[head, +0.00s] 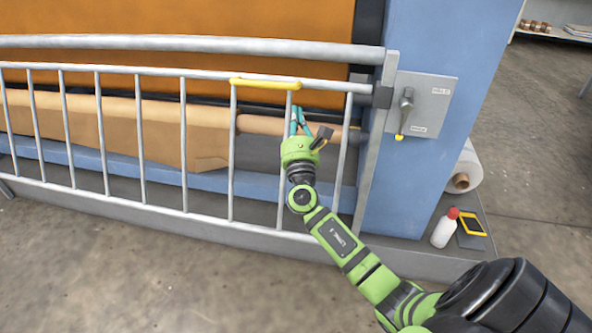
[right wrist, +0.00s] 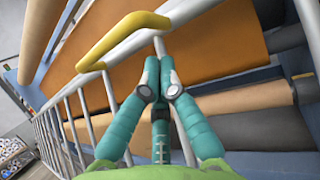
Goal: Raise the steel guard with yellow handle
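The steel guard (head: 184,124) is a railing of upright bars across the press front, with its lower edge near the floor plinth. Its yellow handle (head: 266,83) lies along the top rail; it also shows in the right wrist view (right wrist: 122,36). My right gripper (head: 299,117) is just below the handle's right end, apart from it. In the right wrist view its teal fingers (right wrist: 160,76) come together at the tips, with a guard bar behind them. I see nothing held between them. My left gripper is not in view.
A grey plate with a lever (head: 407,108) is on the blue post (head: 430,40) to the right. A white bottle (head: 444,228), a yellow-edged item (head: 471,224) and a white roll (head: 466,170) are at the post's foot. Concrete floor in front is clear.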

